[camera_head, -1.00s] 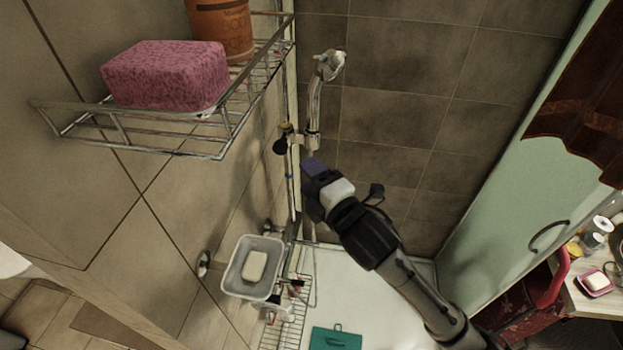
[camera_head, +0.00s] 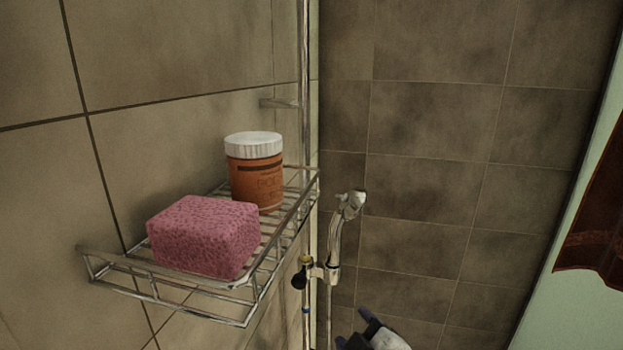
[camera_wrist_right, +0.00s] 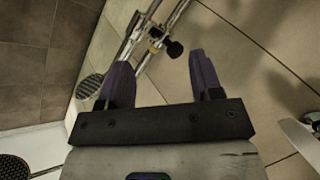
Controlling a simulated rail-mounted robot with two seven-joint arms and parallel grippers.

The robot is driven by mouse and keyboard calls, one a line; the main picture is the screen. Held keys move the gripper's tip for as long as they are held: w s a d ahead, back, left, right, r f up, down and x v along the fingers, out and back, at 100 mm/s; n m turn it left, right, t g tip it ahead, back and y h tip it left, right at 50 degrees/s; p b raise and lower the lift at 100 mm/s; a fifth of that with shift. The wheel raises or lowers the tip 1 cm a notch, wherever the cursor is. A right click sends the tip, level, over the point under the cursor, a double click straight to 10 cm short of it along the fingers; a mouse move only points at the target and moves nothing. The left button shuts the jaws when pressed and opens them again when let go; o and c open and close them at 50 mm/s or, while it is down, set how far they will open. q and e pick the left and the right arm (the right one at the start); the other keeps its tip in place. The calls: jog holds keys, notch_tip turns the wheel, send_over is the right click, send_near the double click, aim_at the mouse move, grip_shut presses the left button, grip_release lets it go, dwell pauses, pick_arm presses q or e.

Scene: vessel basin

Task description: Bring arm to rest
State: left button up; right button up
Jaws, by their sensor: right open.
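My right gripper (camera_head: 356,328) shows only in part at the bottom edge of the head view, below the hand shower. In the right wrist view its two purple-blue fingers (camera_wrist_right: 160,65) stand apart with nothing between them, so it is open and empty. Beyond the fingers are a chrome rail (camera_wrist_right: 150,35) and a black knob (camera_wrist_right: 175,48), apart from the fingertips as far as I can tell. Most of the right arm is below the head picture. My left gripper is in neither view.
A wire shelf (camera_head: 185,305) on the left wall holds a pink sponge (camera_head: 203,236) and an orange jar (camera_head: 257,180) with a white lid. The hand shower (camera_head: 340,225) hangs in the corner. A dark red cloth (camera_head: 598,220) hangs at right. The space before the back wall looks clear.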

jog(key=s+d+f+m+g+h+p, duration=0.2)
jog(key=s+d+f+m, duration=0.2)
jog(key=s+d, duration=0.15)
jog(key=s+d+f+m+g+h+p, duration=0.1)
jog(key=s+d+f+m, duration=0.35)
jog(key=s, duration=0.25)
jog(key=s+d+f+m+g+p, duration=0.1)
jog(key=s+f+g, duration=0.3)
jog(key=s+f, duration=0.4)
jog(key=s+d+f+m+g+h+p, duration=0.1)
jog(key=s+f, duration=0.7)
jog(key=s, duration=0.8)
jog(key=d+g+p, duration=0.1)
jog(key=g+p, duration=0.1)
jog(key=g, duration=0.1)
jog(key=shift+d, duration=0.3)
